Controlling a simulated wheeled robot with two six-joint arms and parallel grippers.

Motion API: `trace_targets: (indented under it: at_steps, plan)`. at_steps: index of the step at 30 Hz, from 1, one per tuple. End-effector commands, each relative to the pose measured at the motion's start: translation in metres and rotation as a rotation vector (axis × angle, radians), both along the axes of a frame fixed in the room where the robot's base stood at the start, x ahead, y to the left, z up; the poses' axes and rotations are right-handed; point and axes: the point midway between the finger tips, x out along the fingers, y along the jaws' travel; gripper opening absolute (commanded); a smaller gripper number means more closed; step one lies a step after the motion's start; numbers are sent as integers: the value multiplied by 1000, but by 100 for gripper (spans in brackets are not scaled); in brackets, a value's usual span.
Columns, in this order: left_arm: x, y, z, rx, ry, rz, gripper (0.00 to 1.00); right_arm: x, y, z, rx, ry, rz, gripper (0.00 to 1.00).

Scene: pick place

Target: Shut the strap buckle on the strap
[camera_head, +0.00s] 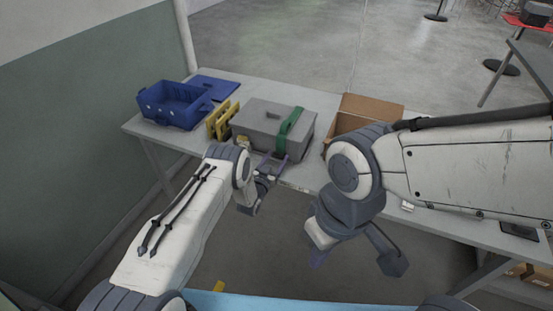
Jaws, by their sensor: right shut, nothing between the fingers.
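A grey lidded box (262,121) stands on the table with a green strap (290,127) running over its right part and down its front. The strap buckle is too small or hidden to make out. My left gripper (271,167) is at the table's front edge, just in front of the box and close to the strap's lower end. Its fingers are small and partly overlap the box front, so their opening is unclear. My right gripper (355,258) is low in front of the table, to the right of the box and well away from the strap.
A blue bin (173,104) and a flat blue lid (216,87) are at the table's left. A yellow rack (222,119) stands left of the grey box. An open cardboard box (372,108) is to its right, partly behind my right arm.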

Motion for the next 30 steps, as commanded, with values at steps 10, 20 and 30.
trace_targets:
  at_steps: [10,20,30]
  plan:
    - [3,-1,6,15,42,0,0,0,0,5,0,0,0,0]
    - [5,-1,5,39,117,0,0,0,0,8,0,0,0,0]
    - [5,-1,5,39,117,0,85,0,0,8,0,0,0,0]
